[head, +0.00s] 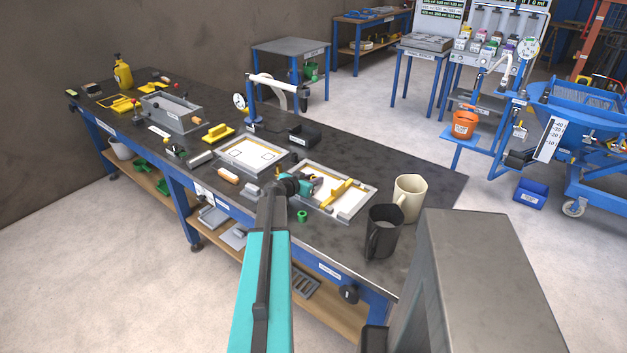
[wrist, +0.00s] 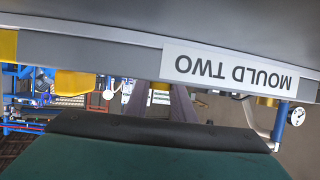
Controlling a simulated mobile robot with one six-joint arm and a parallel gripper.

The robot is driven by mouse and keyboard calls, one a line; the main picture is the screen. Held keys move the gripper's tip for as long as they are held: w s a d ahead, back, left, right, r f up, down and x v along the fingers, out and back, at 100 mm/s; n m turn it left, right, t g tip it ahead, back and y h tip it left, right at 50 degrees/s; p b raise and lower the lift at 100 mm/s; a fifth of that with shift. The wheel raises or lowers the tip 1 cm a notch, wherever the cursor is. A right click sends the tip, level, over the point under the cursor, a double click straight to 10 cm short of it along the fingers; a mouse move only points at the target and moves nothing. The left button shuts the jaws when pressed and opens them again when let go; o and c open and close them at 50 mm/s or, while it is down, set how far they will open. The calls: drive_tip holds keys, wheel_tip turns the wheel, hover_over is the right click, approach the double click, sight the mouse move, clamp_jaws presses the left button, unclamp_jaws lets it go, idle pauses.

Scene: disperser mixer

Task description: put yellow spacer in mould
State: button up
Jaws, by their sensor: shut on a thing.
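My gripper (head: 308,184) is at the left inner part of the right-hand mould (head: 370,188), low over it. The jaws are shut on the yellow spacer, which my gripper mostly hides in the head view. The mould is a grey frame with a pale floor, and a yellow piece (head: 336,193) lies slanted across it. In the wrist view the mould's grey wall, with an upside-down "MOULD TWO" label (wrist: 230,69), fills the top. Yellow parts (wrist: 76,84) show past the wall's edge. The fingertips are not clear there.
A second mould (head: 250,156) lies to the left. A black mug (head: 382,232) and a cream mug (head: 409,198) stand right of the moulds. A small green ring (head: 302,216) lies in front. A yellow float (head: 217,133) and a grey box (head: 171,113) are farther left.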

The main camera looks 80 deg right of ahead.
drive_tip(key=shift+f+b, duration=0.15)
drive_tip(key=shift+b, duration=0.15)
drive_tip(key=o, duration=1)
drive_tip(key=shift+r+p, duration=0.2)
drive_tip(key=shift+p, duration=0.2)
drive_tip(key=shift+w+a, duration=0.15)
drive_tip(key=shift+a, duration=0.15)
drive_tip(key=b+v, duration=0.3)
drive_tip(key=v, duration=0.6)
drive_tip(key=shift+w+a+r, duration=0.1)
drive_tip(key=shift+a+r, duration=0.1)
drive_tip(key=shift+a, duration=0.1)
drive_tip(key=shift+v, duration=0.85)
drive_tip(key=shift+r, duration=0.1)
drive_tip(key=shift+r, duration=0.1)
